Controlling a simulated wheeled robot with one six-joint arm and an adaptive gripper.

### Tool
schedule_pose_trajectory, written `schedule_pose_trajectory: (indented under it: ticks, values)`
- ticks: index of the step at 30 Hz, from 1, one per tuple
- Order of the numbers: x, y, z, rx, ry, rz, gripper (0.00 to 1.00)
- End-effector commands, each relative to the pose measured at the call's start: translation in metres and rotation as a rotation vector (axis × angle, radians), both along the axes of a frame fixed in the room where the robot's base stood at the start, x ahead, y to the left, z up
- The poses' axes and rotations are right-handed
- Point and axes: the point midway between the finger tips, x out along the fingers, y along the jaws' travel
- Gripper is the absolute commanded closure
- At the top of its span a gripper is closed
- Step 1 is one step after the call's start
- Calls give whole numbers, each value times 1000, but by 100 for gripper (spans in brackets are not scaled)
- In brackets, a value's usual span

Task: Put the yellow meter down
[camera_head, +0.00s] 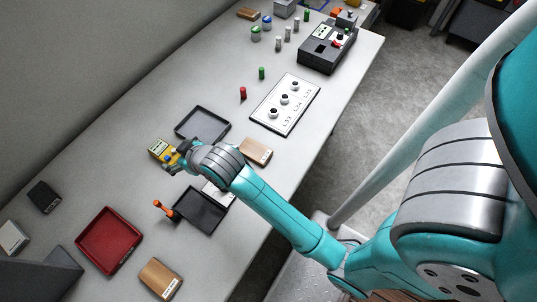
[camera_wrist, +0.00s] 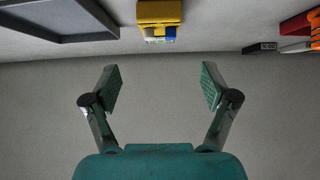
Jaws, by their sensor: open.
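The yellow meter (camera_head: 158,148) lies on the grey table, left of my gripper in the head view. It also shows in the wrist view (camera_wrist: 159,14) at the top middle, beyond my fingertips and apart from them, with a blue and white part at its lower edge. My gripper (camera_wrist: 160,88) is open, with both green finger pads well apart and nothing between them. In the head view my gripper (camera_head: 176,158) is close beside the meter, and my wrist hides part of the area there.
A dark grey tray (camera_head: 180,132) lies behind the meter. A black tray (camera_head: 220,222), an orange-handled tool (camera_head: 162,207) and a red tray (camera_head: 80,243) lie nearer the front. A white panel (camera_head: 262,123) lies further right. Bare table surrounds the meter on its left.

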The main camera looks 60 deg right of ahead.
Motion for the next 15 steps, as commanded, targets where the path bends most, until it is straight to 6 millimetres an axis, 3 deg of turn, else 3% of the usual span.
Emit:
schedule_pose_trajectory:
  ticks: [5,15]
  values:
    - [-14,0,-11,1,-8,-1,15]
    - [-107,2,-49,1,-97,-4,15]
